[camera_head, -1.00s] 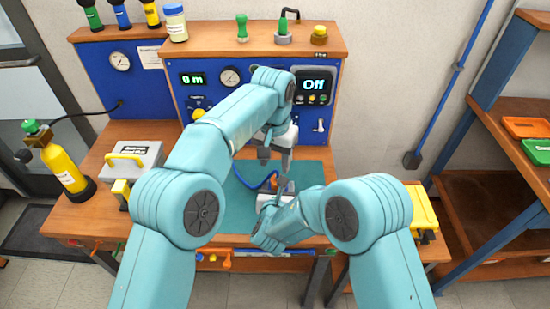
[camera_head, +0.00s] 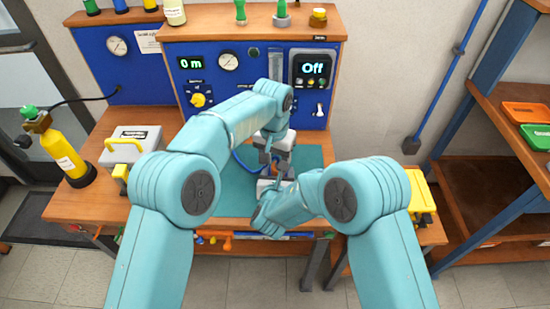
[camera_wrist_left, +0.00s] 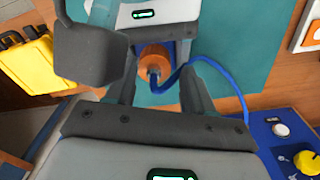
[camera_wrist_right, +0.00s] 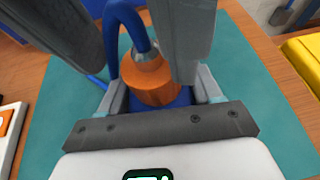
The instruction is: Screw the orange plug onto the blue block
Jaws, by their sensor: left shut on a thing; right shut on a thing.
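The orange plug (camera_wrist_left: 153,58) has a metal collar and a blue hose. In the left wrist view it sits between the fingers of my left gripper (camera_wrist_left: 158,88), which is shut on it. My left gripper (camera_head: 266,152) is above the bench mat in the head view. In the right wrist view the plug (camera_wrist_right: 150,76) is directly over the blue block (camera_wrist_right: 181,97), mostly hidden beneath it. My right gripper (camera_wrist_right: 160,95) is shut on the block. It also shows low over the mat in the head view (camera_head: 279,184). Whether the threads are engaged cannot be seen.
A teal mat (camera_head: 233,190) covers the bench middle. A grey case (camera_head: 133,143) and a yellow cylinder (camera_head: 62,150) stand at left, a yellow case (camera_head: 420,192) at right. The blue panel behind has a display reading Off (camera_head: 313,68). The blue hose (camera_wrist_left: 215,62) loops near my left gripper.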

